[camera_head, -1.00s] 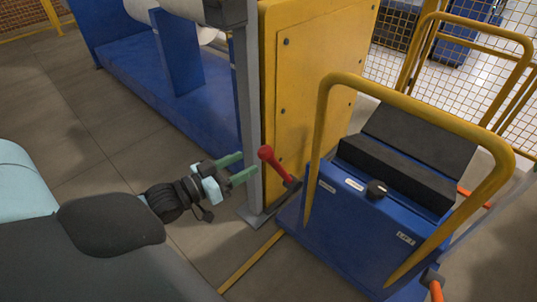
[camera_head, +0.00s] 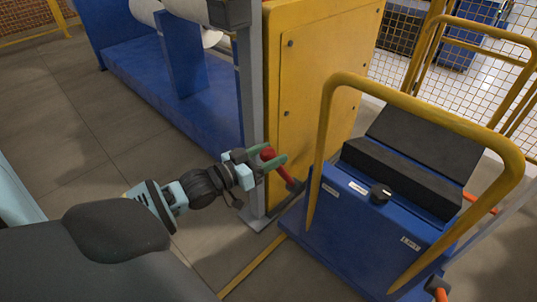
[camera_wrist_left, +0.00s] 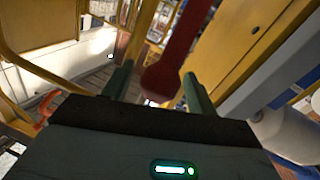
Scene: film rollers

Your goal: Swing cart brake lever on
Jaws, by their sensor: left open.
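The brake lever (camera_head: 280,166) is a red handle with a round knob, rising from the left side of the blue cart (camera_head: 365,235) and leaning up and to the left. My left gripper (camera_head: 270,160) is at the lever's knob, with its green fingers open on either side of it. In the left wrist view the red lever (camera_wrist_left: 178,50) hangs between the two open fingers (camera_wrist_left: 157,85), its knob low between them. A gap shows between the knob and the right finger; whether the left finger touches is unclear. My right gripper is not in view.
A yellow machine panel (camera_head: 310,85) and a grey post (camera_head: 250,110) stand close behind the lever. A yellow tube handle (camera_head: 430,107) arches over the cart. A blue machine base (camera_head: 170,105) lies behind the gripper. Bare floor (camera_head: 70,110) is at the left.

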